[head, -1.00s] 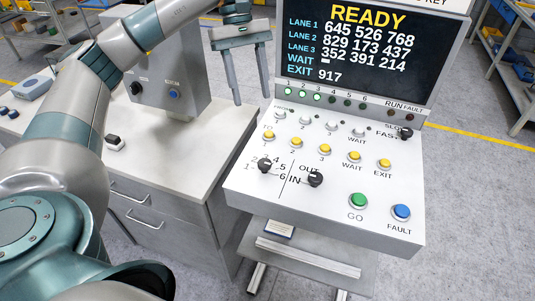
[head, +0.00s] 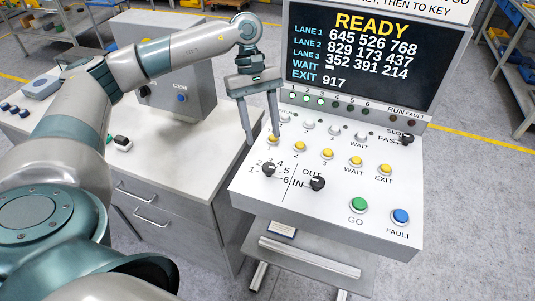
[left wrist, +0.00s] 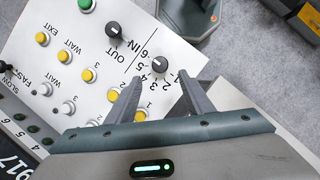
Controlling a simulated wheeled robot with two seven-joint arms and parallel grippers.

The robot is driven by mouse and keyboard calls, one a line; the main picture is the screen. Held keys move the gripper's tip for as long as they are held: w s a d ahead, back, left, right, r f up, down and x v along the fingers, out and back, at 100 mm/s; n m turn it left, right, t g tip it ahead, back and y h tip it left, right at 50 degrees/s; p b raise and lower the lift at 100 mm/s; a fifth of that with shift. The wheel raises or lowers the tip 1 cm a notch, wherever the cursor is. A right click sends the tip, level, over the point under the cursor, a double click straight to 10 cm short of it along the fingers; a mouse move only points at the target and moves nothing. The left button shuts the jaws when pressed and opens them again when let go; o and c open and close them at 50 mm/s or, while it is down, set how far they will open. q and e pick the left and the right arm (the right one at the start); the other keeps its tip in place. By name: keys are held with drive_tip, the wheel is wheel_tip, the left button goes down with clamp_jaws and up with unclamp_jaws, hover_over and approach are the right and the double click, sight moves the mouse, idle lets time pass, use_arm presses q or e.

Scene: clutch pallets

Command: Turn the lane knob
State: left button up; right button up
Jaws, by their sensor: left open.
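The lane knob (head: 268,169) is a small black knob at the left front of the sloped white console, ringed by numbers 1 to 6. It also shows in the left wrist view (left wrist: 162,68), framed between my fingers. Its exact setting is too small to read. My left gripper (head: 262,140) is open and empty, pointing down above the console's left edge. In the head view its tips appear just behind the knob, near the first yellow button, apart from the knob. My right gripper is out of view.
The IN/OUT knob (head: 317,183) sits just right of the lane knob. Yellow buttons (head: 327,153), a green GO button (head: 359,204) and a blue FAULT button (head: 400,216) share the panel. The screen (head: 361,55) reads READY. A grey cabinet (head: 175,165) stands left.

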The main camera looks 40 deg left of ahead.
sight(269, 166)
use_arm(q)
drive_tip(key=p+x, duration=0.3)
drive_tip(key=x, duration=0.4)
drive_tip(key=shift+s+f, duration=0.1)
drive_tip(key=shift+f, duration=0.25)
drive_tip(key=shift+s+d+f, duration=0.1)
drive_tip(key=shift+d+f, duration=0.1)
drive_tip(key=shift+f, duration=0.35)
drive_tip(key=c, duration=1)
